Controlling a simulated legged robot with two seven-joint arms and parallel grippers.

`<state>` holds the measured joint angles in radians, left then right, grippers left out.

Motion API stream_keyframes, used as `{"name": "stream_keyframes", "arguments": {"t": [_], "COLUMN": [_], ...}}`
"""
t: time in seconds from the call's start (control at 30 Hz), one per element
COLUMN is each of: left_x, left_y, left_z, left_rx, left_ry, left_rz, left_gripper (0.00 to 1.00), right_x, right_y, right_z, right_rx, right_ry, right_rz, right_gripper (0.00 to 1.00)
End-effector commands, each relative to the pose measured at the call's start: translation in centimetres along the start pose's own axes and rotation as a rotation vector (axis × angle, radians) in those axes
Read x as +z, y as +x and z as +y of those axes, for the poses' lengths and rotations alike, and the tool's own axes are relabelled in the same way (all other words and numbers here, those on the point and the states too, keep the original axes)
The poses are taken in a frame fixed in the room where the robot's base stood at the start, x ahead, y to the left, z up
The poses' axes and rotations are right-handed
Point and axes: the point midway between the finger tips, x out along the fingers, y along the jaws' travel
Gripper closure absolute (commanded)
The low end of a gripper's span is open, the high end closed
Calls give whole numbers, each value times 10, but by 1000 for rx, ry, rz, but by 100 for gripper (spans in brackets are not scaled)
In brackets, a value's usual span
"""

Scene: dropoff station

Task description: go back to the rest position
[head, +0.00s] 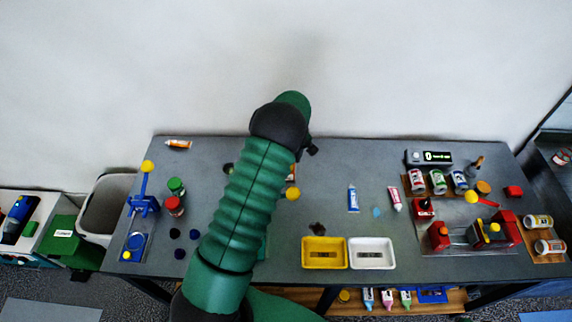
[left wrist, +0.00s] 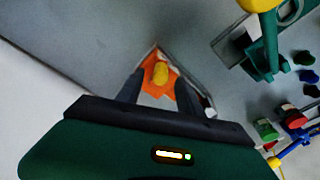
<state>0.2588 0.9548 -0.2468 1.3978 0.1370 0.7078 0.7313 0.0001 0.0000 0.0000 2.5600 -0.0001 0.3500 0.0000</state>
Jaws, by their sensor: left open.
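My left arm comes in from the bottom left of the head view and reaches up over the middle of the grey table (head: 330,160); it hides its own gripper there. In the left wrist view my left gripper (left wrist: 160,82) is open, its two dark fingers apart. An orange piece with a yellow top (left wrist: 160,73) shows between and beyond the fingertips, on a pale-edged base. I cannot tell whether the fingers touch it. My right gripper is in neither view.
A yellow tray (head: 324,264) and a white tray (head: 371,265) stand at the front edge. Jars and a red-and-grey device (head: 485,234) are at the right. A blue stand (head: 143,205) and two jars are at the left. A grey bin (head: 103,204) stands beside the table.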

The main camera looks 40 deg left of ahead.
Motion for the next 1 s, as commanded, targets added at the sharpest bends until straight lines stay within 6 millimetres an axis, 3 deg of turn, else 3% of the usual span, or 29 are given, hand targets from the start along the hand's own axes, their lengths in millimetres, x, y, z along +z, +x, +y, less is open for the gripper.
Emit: {"name": "stream_keyframes", "arguments": {"t": [0.03,0.2,0.7,0.77,0.83,1.0], "left_x": [-2,-4,3,19,53,165], "left_y": [-11,-28,-30,-37,-51,-87], "left_z": [0,0,2,3,3,-20], "left_rx": [0,1,8,24,59,154], "left_ry": [0,0,26,84,206,633], "left_rz": [0,1,-1,-5,-11,2], "left_gripper": [56,56,56,56,56,56], "right_x": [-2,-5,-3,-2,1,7], "right_y": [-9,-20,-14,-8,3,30], "right_z": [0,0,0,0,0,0], "right_rx": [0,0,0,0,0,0], "right_ry": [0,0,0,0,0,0], "right_rz": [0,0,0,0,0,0], "right_gripper": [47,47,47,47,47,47]}}
